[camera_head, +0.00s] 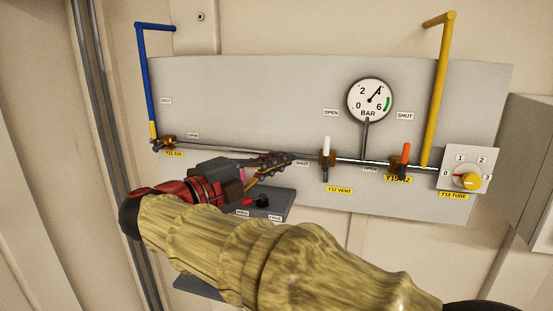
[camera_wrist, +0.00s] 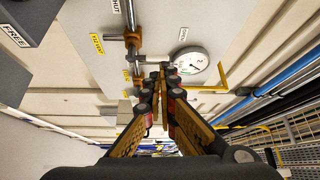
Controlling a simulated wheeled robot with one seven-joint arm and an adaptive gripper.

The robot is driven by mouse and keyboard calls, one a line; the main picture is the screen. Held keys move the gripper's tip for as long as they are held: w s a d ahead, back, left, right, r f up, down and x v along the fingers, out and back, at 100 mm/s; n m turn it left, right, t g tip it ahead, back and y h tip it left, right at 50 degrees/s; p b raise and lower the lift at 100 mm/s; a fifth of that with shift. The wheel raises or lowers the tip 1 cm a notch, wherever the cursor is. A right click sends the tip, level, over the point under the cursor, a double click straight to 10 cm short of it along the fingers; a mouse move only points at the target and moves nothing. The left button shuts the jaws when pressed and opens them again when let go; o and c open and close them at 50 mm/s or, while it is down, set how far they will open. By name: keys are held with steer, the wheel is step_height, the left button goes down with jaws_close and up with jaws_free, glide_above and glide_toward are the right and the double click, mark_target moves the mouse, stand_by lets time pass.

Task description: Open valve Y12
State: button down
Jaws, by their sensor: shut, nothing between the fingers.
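Valve Y12 has a brass body (camera_head: 327,159) and a white handle (camera_head: 326,145) in the head view. The handle stands upright, pointing toward the OPEN label (camera_head: 331,112) above it. The SHUT label (camera_head: 302,163) is to its left, and the yellow Y12 VENT tag (camera_head: 339,190) is below. My gripper (camera_head: 290,157) is shut and empty, its tips just left of the valve and apart from it in the picture. In the wrist view, my gripper's tips (camera_wrist: 165,68) are together near the gauge. A brass valve body (camera_wrist: 132,40), apparently Y12, lies above and left of them.
The pressure gauge (camera_head: 370,100) rises on a stem right of Y12. A dark control box (camera_head: 265,203) sits under my gripper. Valve Y11 (camera_head: 160,142) is far left.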

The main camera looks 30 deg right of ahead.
mark_target(325, 144)
steer(key=w+d+p, duration=0.1)
steer(key=d+p, duration=0.1)
steer(key=d, duration=0.8)
steer(key=shift+w+r, duration=0.2)
steer(key=shift+r, duration=0.1)
steer(key=shift+s+d+m+y+b, duration=0.2)
steer(key=shift+d+m+y+b, duration=0.1)
steer(key=shift+d+m+b, duration=0.25)
steer(key=shift+r, duration=0.2)
